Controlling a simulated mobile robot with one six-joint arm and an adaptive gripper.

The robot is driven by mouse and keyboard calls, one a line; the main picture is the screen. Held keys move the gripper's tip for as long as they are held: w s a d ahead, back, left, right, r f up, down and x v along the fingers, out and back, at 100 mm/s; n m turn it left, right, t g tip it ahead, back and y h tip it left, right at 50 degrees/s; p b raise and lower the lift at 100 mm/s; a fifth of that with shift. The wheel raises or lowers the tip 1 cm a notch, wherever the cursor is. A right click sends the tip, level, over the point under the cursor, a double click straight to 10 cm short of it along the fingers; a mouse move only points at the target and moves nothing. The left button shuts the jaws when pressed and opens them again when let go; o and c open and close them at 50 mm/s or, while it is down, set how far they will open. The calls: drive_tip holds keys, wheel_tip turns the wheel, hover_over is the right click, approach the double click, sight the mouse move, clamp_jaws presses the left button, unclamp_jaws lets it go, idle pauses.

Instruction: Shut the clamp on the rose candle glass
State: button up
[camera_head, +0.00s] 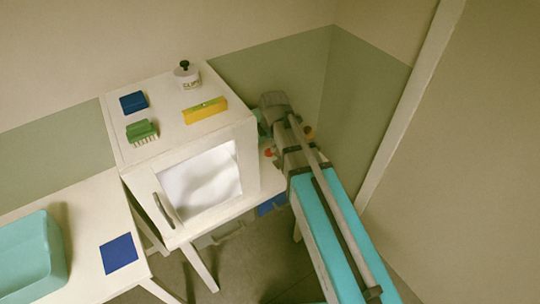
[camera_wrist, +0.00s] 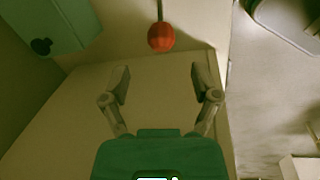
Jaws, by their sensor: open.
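My gripper (camera_wrist: 160,82) is open in the wrist view, its two fingers apart over a bare pale surface with nothing between them. A round red-orange object (camera_wrist: 161,37) lies beyond the fingertips, near the middle, with a thin dark stem running up from it. I cannot tell if this is the rose candle glass; no other rose-coloured glass is clear. In the head view a small red thing (camera_head: 268,152) and an orange one (camera_head: 310,132) show on either side of my arm. My arm hides most of that spot and my fingers.
A white cabinet (camera_head: 150,82) with a glazed door stands left of my arm. On it are a labelled jar (camera_head: 187,78), a yellow level (camera_head: 205,110), a green brush (camera_head: 141,130) and a blue block (camera_head: 133,102). A teal bin (camera_head: 30,258) stands front left. Walls are close behind.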

sight(269, 150)
drive_tip(key=shift+w+a+f+b, duration=0.1)
drive_tip(key=shift+w+f+b, duration=0.05)
drive_tip(key=shift+f+b, duration=0.85)
drive_tip(key=shift+w+a+f+b, duration=0.1)
drive_tip(key=shift+w+f+b, duration=0.1)
drive_tip(key=shift+f+b, duration=0.85)
drive_tip(key=shift+w+f+b, duration=0.15)
drive_tip(key=shift+f+b, duration=0.7)
drive_tip(key=shift+f, duration=0.3)
clamp_jaws()
drive_tip(key=shift+d, duration=0.15)
drive_tip(key=shift+a, duration=0.2)
